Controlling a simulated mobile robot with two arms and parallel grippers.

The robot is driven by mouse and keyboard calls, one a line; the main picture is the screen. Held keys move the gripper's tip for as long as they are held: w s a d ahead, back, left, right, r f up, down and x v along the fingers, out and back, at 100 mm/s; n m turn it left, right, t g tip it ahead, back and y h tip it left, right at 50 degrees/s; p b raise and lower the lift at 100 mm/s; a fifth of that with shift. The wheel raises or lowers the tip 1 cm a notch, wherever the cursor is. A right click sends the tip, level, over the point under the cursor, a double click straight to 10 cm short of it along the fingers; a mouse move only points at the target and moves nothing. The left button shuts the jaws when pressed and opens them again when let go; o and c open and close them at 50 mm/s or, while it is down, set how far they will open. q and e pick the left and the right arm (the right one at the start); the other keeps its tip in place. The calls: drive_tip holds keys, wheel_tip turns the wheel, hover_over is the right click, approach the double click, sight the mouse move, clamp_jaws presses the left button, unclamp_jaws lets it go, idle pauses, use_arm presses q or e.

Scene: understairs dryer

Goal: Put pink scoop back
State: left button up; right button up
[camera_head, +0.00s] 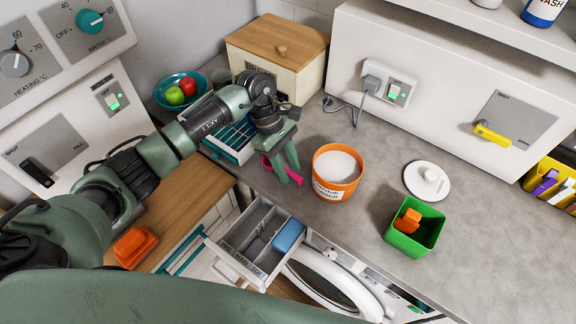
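The pink scoop (294,176) is on the grey worktop, left of the orange powder tub (325,188); part of it is hidden behind my gripper's fingers. My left gripper (290,174) reaches down over the scoop with its fingers spread, one on each side of part of it. I cannot tell whether the fingers touch it. The tub is open and holds white powder. A white round lid (421,184) with a knob lies to the right. A green box (431,234) holding an orange scoop (407,221) stands in front of the lid. My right gripper is not in view.
A detergent drawer (237,238) with a blue insert (288,235) stands pulled out below the worktop edge. Behind my arm are a fruit bowl (160,97), a blue-slatted tray (222,151) and a wooden-lidded box (310,77).

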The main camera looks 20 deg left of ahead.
use_arm(q)
drive_tip(key=shift+r, duration=0.25)
drive_tip(key=shift+w+a+r, duration=0.15)
drive_tip(key=shift+r, duration=0.05)
drive_tip(key=b+v, duration=0.3)
drive_tip(key=v, duration=0.8)
drive_tip(key=shift+r, duration=0.25)
